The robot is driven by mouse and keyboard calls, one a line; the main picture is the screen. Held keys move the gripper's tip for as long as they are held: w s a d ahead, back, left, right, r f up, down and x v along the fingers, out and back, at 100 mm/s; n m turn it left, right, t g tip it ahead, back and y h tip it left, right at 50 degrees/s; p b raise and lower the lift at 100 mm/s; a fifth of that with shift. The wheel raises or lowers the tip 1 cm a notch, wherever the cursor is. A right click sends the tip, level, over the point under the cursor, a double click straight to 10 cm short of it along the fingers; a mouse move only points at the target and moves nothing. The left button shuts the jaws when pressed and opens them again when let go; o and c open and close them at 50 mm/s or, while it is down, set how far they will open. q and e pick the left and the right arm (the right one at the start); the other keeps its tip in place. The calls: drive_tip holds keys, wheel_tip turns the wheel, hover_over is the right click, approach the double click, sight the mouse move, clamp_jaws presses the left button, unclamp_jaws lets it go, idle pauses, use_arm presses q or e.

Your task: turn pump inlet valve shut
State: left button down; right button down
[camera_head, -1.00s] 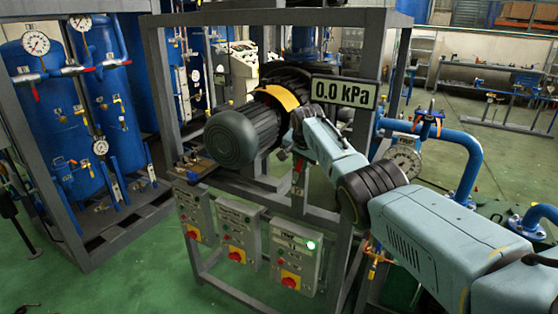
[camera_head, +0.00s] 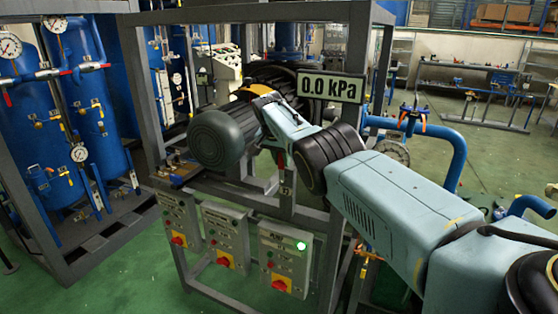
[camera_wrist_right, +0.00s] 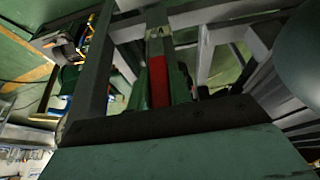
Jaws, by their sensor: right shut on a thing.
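A red valve handle (camera_wrist_right: 158,82), which I take to be the pump inlet valve's, shows in the right wrist view, pointing away from the camera between the fingers of my right gripper (camera_wrist_right: 160,95). The gripper is shut on it. In the head view my right arm reaches in from the right, and my right gripper (camera_head: 280,158) is mostly hidden by the wrist, beside the dark pump motor (camera_head: 217,138). The valve body is hidden, so its angle cannot be told. My left gripper is not in view.
A grey frame (camera_head: 150,95) surrounds the pump. A display (camera_head: 331,87) reading 0.0 kPa is close above my arm. Switch boxes (camera_head: 285,258) with red knobs hang below. Blue tanks (camera_head: 85,110) stand left and a blue pipe (camera_head: 455,150) right.

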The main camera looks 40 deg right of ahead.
drive_tip(key=shift+f, duration=0.1)
idle(0.3)
drive_tip(key=c, duration=1.3)
unclamp_jaws()
drive_tip(key=p+v, duration=0.2)
drive_tip(key=shift+a+r+p, duration=0.1)
drive_tip(key=shift+r+p, duration=0.25)
drive_tip(key=shift+r, duration=0.1)
drive_tip(key=b+v, duration=0.1)
drive_tip(key=v, duration=0.9)
drive_tip(key=shift+a+r+b, duration=0.2)
drive_tip(key=shift+b, duration=0.15)
